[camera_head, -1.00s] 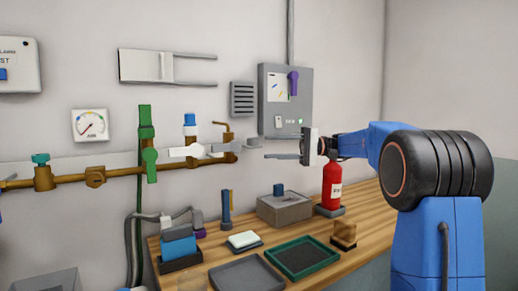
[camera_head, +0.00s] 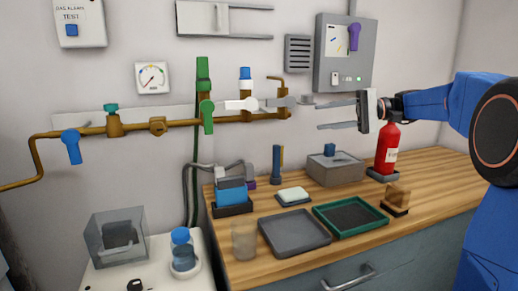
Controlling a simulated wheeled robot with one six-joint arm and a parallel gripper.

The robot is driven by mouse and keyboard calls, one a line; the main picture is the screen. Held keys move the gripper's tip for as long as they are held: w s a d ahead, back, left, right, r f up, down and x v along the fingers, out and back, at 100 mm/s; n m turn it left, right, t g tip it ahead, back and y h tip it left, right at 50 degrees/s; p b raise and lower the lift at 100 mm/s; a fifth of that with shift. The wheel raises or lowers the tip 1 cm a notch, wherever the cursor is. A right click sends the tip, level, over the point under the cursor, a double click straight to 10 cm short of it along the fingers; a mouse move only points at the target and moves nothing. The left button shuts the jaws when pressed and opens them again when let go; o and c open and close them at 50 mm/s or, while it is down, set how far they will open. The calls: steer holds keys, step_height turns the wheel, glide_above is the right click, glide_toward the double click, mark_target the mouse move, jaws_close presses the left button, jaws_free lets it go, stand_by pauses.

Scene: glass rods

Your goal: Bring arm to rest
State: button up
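My gripper (camera_head: 318,116) is at the end of my blue arm, which reaches in from the right edge. Its two grey fingers point left and stand apart, with nothing seen between them. It is in front of the wall, below the grey panel box (camera_head: 328,70) and above the workbench.
A red extinguisher (camera_head: 387,150) stands below and right of my gripper. The wooden bench (camera_head: 425,185) holds a grey box (camera_head: 335,172), a green tray (camera_head: 322,221) and a grey tray (camera_head: 268,241). A glass beaker (camera_head: 244,240) stands at its left edge. Brass pipes (camera_head: 180,123) with valves run along the wall.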

steer(key=s+a+f+h, duration=0.2)
steer(key=s+f+h, duration=0.2)
steer(key=s+f, duration=0.5)
steer(key=s+a+f+h, duration=0.2)
steer(key=s+f+h, duration=0.2)
steer(key=s+f, duration=0.55)
steer(key=s+d+f+n+t+h, duration=0.1)
steer(key=s+d+f+h, duration=0.3)
steer(key=s, duration=0.5)
steer(key=s+d+f+t+h, duration=0.2)
steer(key=s+d+f+h, duration=0.2)
steer(key=s+f, duration=0.5)
steer(key=shift+s+d+f+n, duration=0.2)
steer(key=shift+s+d+n, duration=0.15)
steer(key=shift+d, duration=0.55)
